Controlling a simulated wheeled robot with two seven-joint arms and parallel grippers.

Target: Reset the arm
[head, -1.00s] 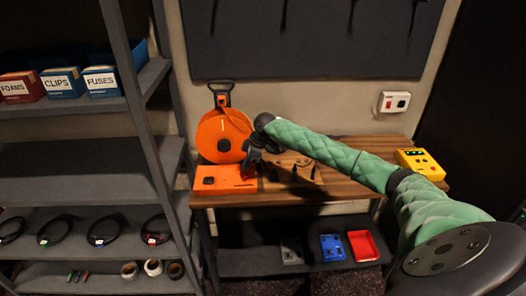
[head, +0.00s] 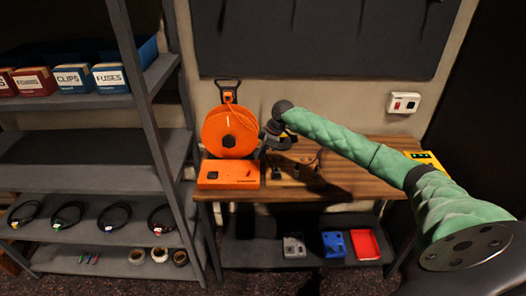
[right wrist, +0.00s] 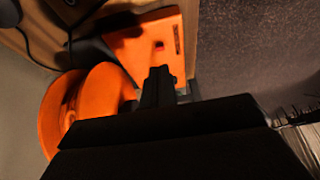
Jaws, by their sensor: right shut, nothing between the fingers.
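My right arm, in a green padded sleeve, reaches in from the right over the wooden desk (head: 360,180) in the head view. Its gripper (head: 268,148) is small and dark there, above the desk beside the orange reel (head: 230,132). In the right wrist view the gripper's black fingers (right wrist: 158,78) are together and empty. They point over the flat orange box (right wrist: 135,48), which shows at the desk's left front in the head view (head: 228,174). My left gripper is not in view.
A grey shelf rack (head: 90,178) with boxes, cable coils and tape rolls stands at the left. A yellow device (head: 428,160) sits on the desk's right end, partly behind my arm. A blue box (head: 333,244) and a red tray (head: 365,245) lie on the lower shelf.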

